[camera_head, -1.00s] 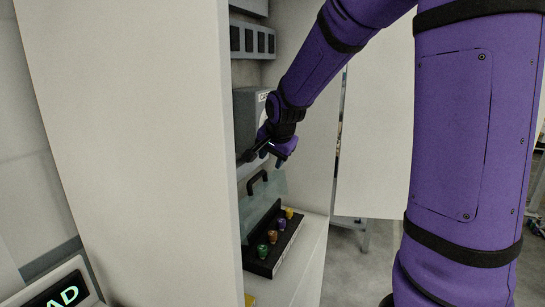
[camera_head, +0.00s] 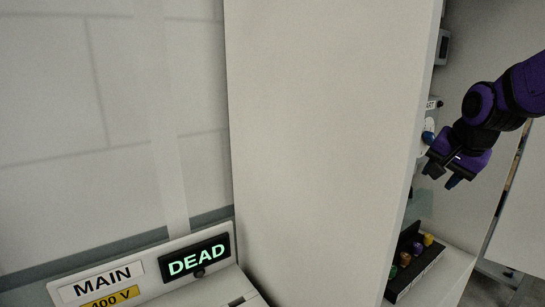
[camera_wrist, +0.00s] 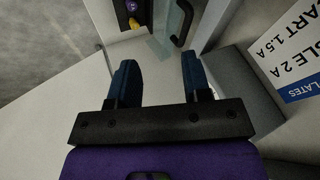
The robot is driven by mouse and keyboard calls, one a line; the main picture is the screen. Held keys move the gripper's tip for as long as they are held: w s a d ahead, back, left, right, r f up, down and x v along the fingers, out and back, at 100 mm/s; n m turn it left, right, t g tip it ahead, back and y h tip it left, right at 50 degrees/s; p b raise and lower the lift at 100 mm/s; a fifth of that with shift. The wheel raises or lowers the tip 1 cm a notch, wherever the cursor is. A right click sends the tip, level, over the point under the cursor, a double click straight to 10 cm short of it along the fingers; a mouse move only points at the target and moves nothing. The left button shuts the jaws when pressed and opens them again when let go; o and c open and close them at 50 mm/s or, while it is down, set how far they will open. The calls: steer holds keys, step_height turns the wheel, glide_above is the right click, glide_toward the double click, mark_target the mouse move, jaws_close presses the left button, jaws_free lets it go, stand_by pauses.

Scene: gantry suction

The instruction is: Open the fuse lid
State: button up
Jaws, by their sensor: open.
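The fuse lid is a clear panel (camera_head: 419,204) with a black handle, raised above the black fuse holder (camera_head: 424,273). In the head view the white panel hides much of the lid. In the wrist view part of the lid (camera_wrist: 167,28) and its handle (camera_wrist: 183,24) show at the top, beyond my fingertips. My gripper (camera_head: 445,177) is open and empty, above the fuse holder and apart from the lid. Its two dark blue fingers (camera_wrist: 158,68) are spread in the wrist view, with nothing between them.
A tall white panel (camera_head: 325,140) stands left of the niche where my arm reaches. Several coloured fuses sit in the holder. A DEAD display (camera_head: 197,260) and MAIN label are at lower left. A grey box with a rating label (camera_wrist: 292,50) is close right of my fingers.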

steer(key=s+a+r+n, duration=0.25)
steer(key=s+n, duration=0.25)
steer(key=s, duration=0.6)
steer(key=s+a+r+n, duration=0.1)
steer(key=s+a+n, duration=0.3)
steer(key=s, duration=0.7)
steer(key=w+d+f+m, duration=0.2)
steer(key=w+m, duration=0.2)
steer(key=w, duration=0.7)
steer(key=w+d+f+m+h, duration=0.1)
steer(key=w+d+f+m, duration=0.2)
steer(key=w, duration=0.7)
steer(key=w+d+f+m, duration=0.15)
steer(key=w+m, duration=0.35)
steer(key=w, duration=0.6)
steer(key=x, duration=1)
steer(key=shift+w+a+f, duration=0.15)
steer(key=shift+a+f, duration=0.15)
steer(key=shift+c, duration=0.2)
jaws_close()
steer(key=shift+d, duration=0.1)
